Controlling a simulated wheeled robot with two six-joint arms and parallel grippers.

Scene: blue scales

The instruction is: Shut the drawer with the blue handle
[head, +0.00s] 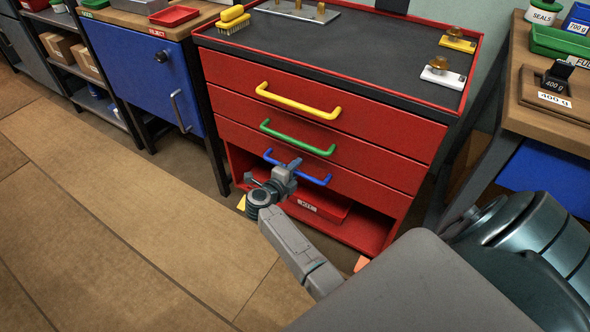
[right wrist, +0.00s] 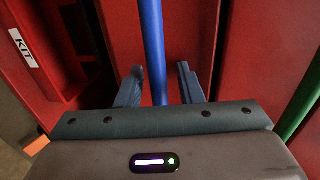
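The red drawer cabinet (head: 415,205) has three drawer fronts, with a yellow, a green and a blue handle from top to bottom. The blue handle (head: 316,179) is on the lowest drawer (head: 365,190); it also shows as a blue bar in the right wrist view (right wrist: 152,40). That drawer's front looks nearly in line with those above; I cannot tell how far out it stands. My right gripper (head: 284,172) is at the handle's left part. Its fingers (right wrist: 160,85) are apart, one on each side of the blue bar. My left gripper is not in view.
The green handle (head: 297,138) and yellow handle (head: 298,101) are just above. Below the lowest drawer is an open shelf space with a red box (head: 318,207) labelled KIT. A blue cabinet (head: 160,85) stands left, a wooden bench (head: 540,115) right. The floor (head: 110,200) in front is clear.

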